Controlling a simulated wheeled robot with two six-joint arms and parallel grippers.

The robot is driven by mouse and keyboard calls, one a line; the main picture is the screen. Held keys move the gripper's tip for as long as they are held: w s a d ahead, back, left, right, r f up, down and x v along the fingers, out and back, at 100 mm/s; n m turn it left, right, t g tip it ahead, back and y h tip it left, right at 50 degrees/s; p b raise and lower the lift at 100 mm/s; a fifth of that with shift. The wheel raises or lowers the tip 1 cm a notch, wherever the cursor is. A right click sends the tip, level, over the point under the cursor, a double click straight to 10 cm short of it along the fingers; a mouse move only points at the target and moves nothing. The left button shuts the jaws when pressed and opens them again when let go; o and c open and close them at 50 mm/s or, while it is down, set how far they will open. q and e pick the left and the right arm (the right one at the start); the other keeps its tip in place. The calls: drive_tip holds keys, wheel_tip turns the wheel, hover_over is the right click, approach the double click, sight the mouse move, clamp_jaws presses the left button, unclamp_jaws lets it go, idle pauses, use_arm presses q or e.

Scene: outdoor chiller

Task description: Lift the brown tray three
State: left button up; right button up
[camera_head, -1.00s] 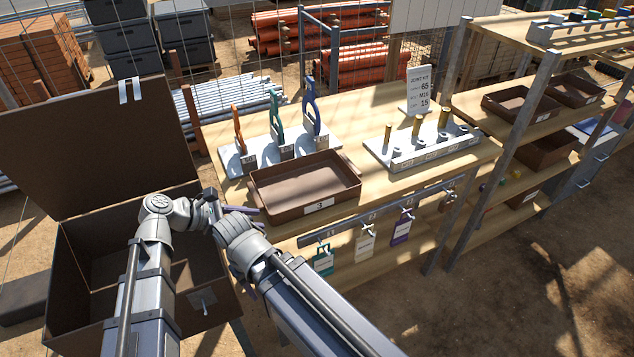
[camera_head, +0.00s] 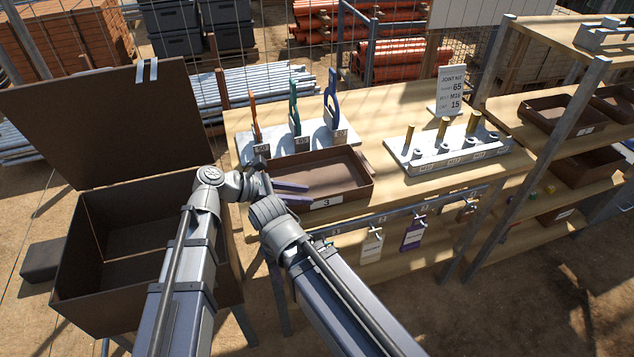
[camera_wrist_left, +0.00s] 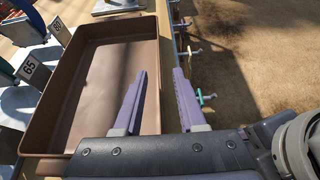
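The brown tray (camera_head: 338,172) with a label reading 3 on its front wall sits empty on the wooden bench. My left gripper (camera_head: 310,194) is at the tray's front left, its two purple fingers apart. In the left wrist view the tray (camera_wrist_left: 112,85) fills the left half. There the left gripper (camera_wrist_left: 160,72) is open, one finger over the tray's inside edge and the other outside, with the tray wall in the gap. Contact with the wall cannot be told. My right arm crosses in front of the bench; its fingers are not clear.
An open brown box (camera_head: 135,255) with a raised lid stands at left. A tool rack (camera_head: 300,140) is behind the tray, and a block with brass pins (camera_head: 455,150) is to its right. Tags hang on a rail (camera_head: 415,208) below the bench's front edge. Shelves stand at far right.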

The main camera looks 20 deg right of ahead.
sight(315, 196)
use_arm(q)
drive_tip(key=shift+b+x, duration=1)
drive_tip(key=shift+x, duration=1.25)
drive_tip(key=shift+w+d+f, duration=0.1)
drive_tip(key=shift+d+f, duration=0.2)
drive_tip(key=shift+d, duration=0.15)
clamp_jaws()
drive_tip(key=shift+r, duration=0.1)
